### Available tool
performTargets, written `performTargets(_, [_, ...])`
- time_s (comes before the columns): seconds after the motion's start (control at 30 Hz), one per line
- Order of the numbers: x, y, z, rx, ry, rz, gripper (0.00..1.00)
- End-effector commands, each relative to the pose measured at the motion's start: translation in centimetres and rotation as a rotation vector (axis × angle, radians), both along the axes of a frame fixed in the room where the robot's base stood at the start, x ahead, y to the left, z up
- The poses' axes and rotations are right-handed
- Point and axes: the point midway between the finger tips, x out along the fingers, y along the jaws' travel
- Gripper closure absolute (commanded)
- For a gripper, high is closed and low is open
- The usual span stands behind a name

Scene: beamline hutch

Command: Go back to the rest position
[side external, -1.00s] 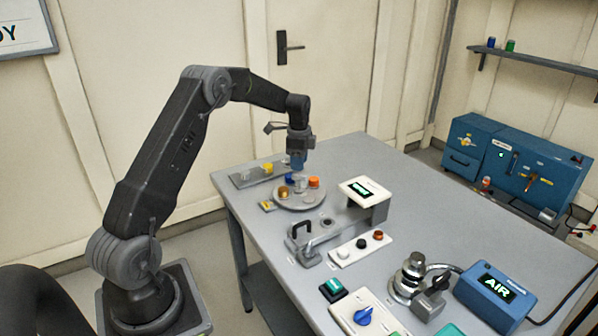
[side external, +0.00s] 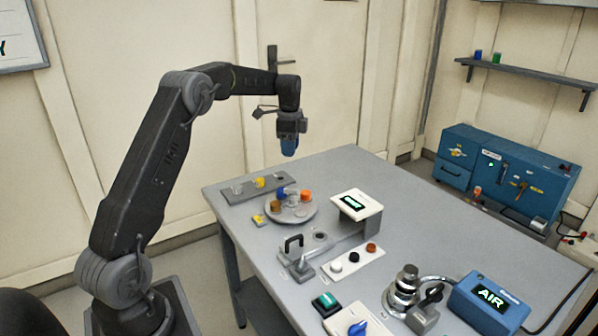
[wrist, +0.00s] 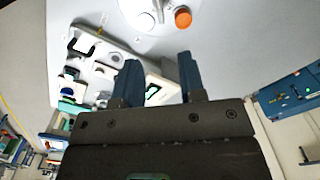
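My gripper (side external: 290,146) hangs pointing down in the air over the far side of the table, well above the round grey disc (side external: 294,218). In the wrist view its two blue fingers (wrist: 160,80) stand apart with nothing between them. The disc carries several small caps, among them an orange one (side external: 306,196), a blue one and a brownish one. The orange cap (wrist: 183,18) and part of the pale disc also show at the top of the wrist view.
The table (side external: 400,235) also holds a grey strip (side external: 240,196) with small pieces, a lit white display (side external: 356,204), a black-handled clamp (side external: 294,245), a knob panel (side external: 353,263), a metal fitting (side external: 405,286) and a blue AIR box (side external: 490,300). The air around my gripper is clear.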

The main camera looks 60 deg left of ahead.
Motion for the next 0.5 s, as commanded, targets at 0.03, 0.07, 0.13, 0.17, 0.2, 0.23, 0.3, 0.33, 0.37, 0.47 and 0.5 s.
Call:
performTargets(0.03, [0.0, -0.1, 0.0, 0.001, -0.001, 0.001, 0.63])
performTargets(0.07, [0.0, -0.2, 0.2, 0.001, -0.003, 0.002, 0.63])
performTargets(0.13, [-0.1, -1.0, 0.9, 0.006, -0.011, 0.014, 0.63])
performTargets(0.17, [-0.2, -1.6, 1.4, 0.010, -0.017, 0.022, 0.63])
performTargets(0.2, [-0.4, -2.6, 2.3, 0.016, -0.028, 0.039, 0.63])
performTargets(0.23, [-0.7, -3.5, 3.0, 0.020, -0.039, 0.054, 0.63])
performTargets(0.3, [-1.5, -6.1, 5.0, 0.031, -0.067, 0.099, 0.63])
performTargets(0.33, [-2.0, -7.3, 5.8, 0.035, -0.082, 0.122, 0.63])
performTargets(0.37, [-2.6, -8.6, 6.6, 0.038, -0.096, 0.145, 0.63])
performTargets(0.47, [-4.9, -12.6, 8.9, 0.043, -0.148, 0.224, 0.63])
performTargets(0.5, [-6.0, -14.1, 9.6, 0.041, -0.168, 0.256, 0.63])
